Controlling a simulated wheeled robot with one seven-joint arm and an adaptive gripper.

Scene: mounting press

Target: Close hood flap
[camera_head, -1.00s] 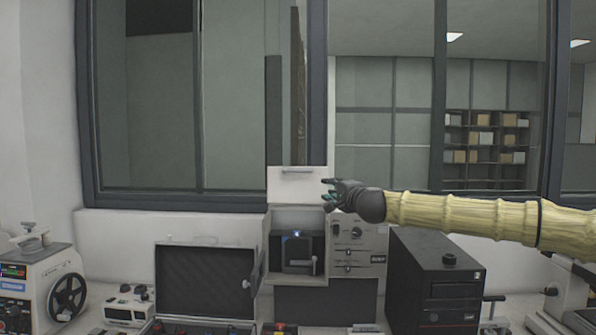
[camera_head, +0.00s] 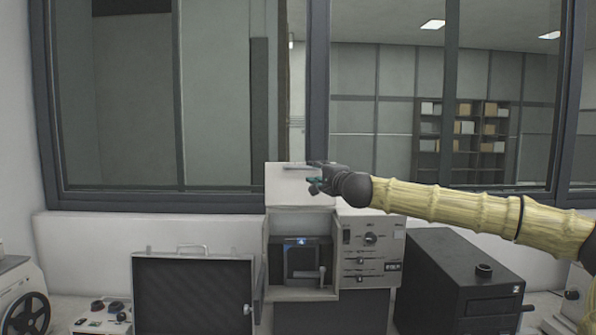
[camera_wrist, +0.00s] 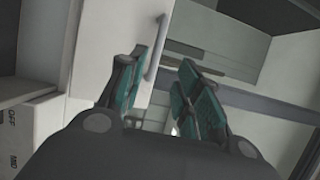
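The mounting press (camera_head: 371,255) is a light grey box with a knob panel at its right and an open chamber holding a dark unit (camera_head: 301,262). Its white hood flap (camera_head: 287,185) stands raised above the chamber, with a bar handle along its upper part. My gripper (camera_head: 314,183) is at the flap's upper right, close to the handle's right end. In the wrist view the handle (camera_wrist: 157,48) runs up beside the left finger, on the flap's white face. The teal-padded fingers (camera_wrist: 165,95) are apart with nothing clearly between them. I cannot tell whether they touch the handle.
An open dark case (camera_head: 193,295) stands left of the press. A black box-shaped unit (camera_head: 455,275) is close on its right. A window with dark frames (camera_head: 318,100) is behind. A machine with a handwheel (camera_head: 27,315) is at the far left.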

